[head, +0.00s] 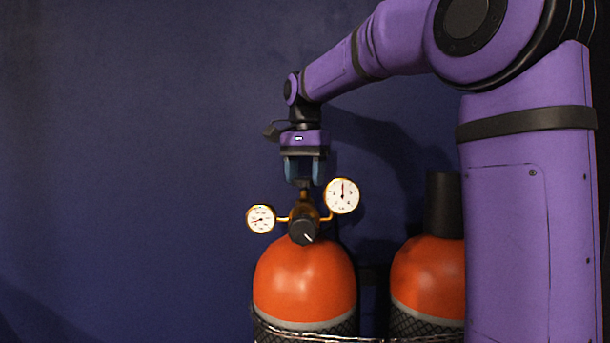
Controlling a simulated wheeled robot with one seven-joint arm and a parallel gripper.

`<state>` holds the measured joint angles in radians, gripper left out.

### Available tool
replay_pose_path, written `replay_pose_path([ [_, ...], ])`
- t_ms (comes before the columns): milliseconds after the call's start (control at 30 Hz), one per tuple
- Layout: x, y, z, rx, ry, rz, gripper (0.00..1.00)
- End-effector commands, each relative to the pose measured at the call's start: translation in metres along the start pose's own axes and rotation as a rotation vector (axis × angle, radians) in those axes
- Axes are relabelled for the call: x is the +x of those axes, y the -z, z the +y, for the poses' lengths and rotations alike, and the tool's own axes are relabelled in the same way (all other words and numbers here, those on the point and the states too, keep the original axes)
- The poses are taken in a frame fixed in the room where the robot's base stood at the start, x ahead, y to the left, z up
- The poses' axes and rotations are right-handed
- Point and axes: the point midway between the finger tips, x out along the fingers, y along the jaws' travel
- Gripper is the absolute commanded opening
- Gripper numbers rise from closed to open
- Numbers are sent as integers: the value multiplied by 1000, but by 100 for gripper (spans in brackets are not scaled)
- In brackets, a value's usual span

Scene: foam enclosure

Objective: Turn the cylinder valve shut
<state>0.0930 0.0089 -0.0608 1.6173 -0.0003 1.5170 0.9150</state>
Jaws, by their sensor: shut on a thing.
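An orange gas cylinder (303,280) stands upright at the lower middle of the head view. On top of it is a brass valve and regulator body (305,212) with a black knob (303,231) facing me. A left gauge (261,219) and a higher right gauge (343,196) stick out from it. My gripper (304,183) points straight down over the cylinder and is shut on the top of the valve. The handwheel itself is mostly hidden between the fingers, so its turn angle cannot be told.
A second orange cylinder (428,278) with a black cap (444,204) stands to the right, partly behind my purple arm. A chain or strap (300,335) runs across the cylinder fronts. A dark blue wall (140,130) is behind. The left side is clear.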

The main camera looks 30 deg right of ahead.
Motion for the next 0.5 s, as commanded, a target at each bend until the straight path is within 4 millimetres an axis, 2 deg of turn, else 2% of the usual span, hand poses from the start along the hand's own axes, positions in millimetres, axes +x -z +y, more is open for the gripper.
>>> replay_pose_path([
  [433, -1, 0, 0, 11, 3, 3, 33],
  [467, -1, 0, 0, 11, 3, 3, 59],
  [500, -1, 0, 0, 11, 3, 3, 68],
])
